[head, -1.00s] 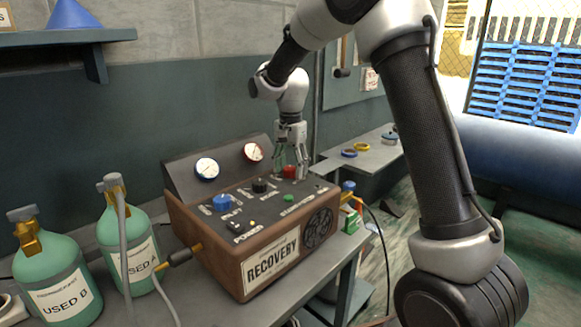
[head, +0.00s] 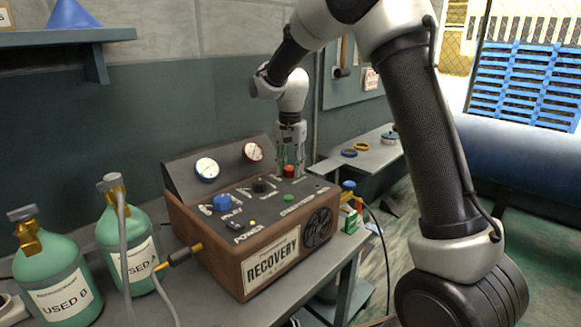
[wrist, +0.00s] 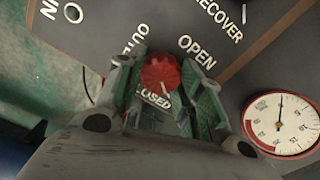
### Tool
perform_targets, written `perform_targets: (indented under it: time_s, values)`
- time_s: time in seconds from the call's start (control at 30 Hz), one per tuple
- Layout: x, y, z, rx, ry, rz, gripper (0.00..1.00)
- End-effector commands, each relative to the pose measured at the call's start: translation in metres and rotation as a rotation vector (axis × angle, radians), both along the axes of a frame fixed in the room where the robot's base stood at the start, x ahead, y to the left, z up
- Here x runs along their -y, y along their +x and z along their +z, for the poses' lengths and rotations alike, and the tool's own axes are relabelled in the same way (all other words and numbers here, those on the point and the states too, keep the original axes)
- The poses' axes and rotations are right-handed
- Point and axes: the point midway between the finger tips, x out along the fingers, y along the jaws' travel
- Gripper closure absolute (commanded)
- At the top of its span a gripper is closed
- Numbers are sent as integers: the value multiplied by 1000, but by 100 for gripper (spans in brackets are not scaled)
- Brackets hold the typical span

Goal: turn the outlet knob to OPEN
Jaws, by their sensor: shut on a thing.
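The red outlet knob (wrist: 160,73) sits on the recovery machine's dark panel, between the green-padded fingers of my gripper (wrist: 163,80). My gripper is shut on the knob. A white mark on the knob points down and slightly right, toward the partly hidden CLOSED label (wrist: 154,99). The OPEN label (wrist: 197,51) shows to the upper right of the knob. In the head view, my gripper (head: 289,167) comes down from above onto the red knob (head: 289,171) at the panel's back right.
The recovery machine (head: 222,252) stands on a grey bench. It also carries a blue knob (head: 222,202), a black knob (head: 260,187) and two gauges. Two green cylinders (head: 125,232) (head: 50,270) with a grey hose stand to its left.

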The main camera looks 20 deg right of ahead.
Motion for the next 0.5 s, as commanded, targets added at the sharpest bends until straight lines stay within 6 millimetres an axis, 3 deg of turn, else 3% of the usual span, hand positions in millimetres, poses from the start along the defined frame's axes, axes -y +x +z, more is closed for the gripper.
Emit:
perform_targets:
  time_s: [0.5]
  values:
    - [-1,1,1,1,0,475,87]
